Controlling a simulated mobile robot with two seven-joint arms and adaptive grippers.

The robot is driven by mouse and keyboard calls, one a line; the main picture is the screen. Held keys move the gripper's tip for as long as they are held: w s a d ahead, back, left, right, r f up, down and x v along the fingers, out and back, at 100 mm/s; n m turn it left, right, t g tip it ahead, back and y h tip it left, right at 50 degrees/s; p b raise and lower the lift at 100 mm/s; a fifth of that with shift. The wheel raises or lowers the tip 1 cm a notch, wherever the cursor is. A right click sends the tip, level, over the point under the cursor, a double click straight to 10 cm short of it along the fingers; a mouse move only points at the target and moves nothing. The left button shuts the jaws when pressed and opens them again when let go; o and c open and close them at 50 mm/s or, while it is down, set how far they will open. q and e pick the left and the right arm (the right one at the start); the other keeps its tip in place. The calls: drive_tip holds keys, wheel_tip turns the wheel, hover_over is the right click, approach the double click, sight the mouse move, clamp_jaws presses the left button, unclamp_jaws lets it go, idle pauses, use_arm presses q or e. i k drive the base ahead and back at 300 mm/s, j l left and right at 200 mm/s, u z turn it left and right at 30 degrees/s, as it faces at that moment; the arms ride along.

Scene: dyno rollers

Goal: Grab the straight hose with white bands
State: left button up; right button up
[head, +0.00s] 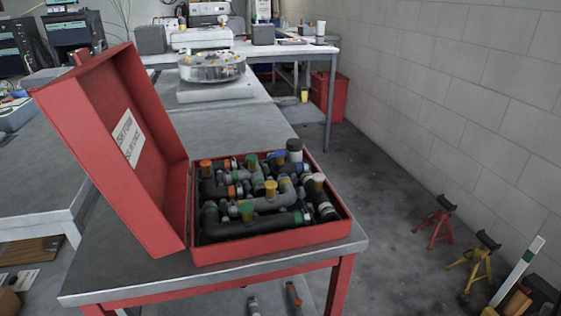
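An open red box (270,250) stands on the grey-topped table, its lid tilted up at the left. It is packed with several dark and grey hoses with coloured bands and caps. A short dark hose (322,200) at the right side of the box looks straight and has a whitish piece at its upper end and a green band lower down. A dark upright piece with a pale grey band (294,150) stands at the back right corner. I cannot tell for certain which is the straight hose with white bands; overlapping hoses hide parts. Neither gripper is in view.
The table (225,118) is clear behind the box, up to a round clear container (212,68). Small banded parts (292,297) lie below the table. Red (437,222) and yellow (474,264) stands are on the floor at the right, near the block wall.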

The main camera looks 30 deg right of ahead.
sight(313, 183)
drive_tip(key=l, duration=0.6)
drive_tip(key=k+l, duration=0.15)
drive_tip(key=l, duration=0.45)
drive_tip(key=l+u, duration=0.1)
drive_tip(key=l, duration=0.5)
drive_tip(key=k, duration=0.05)
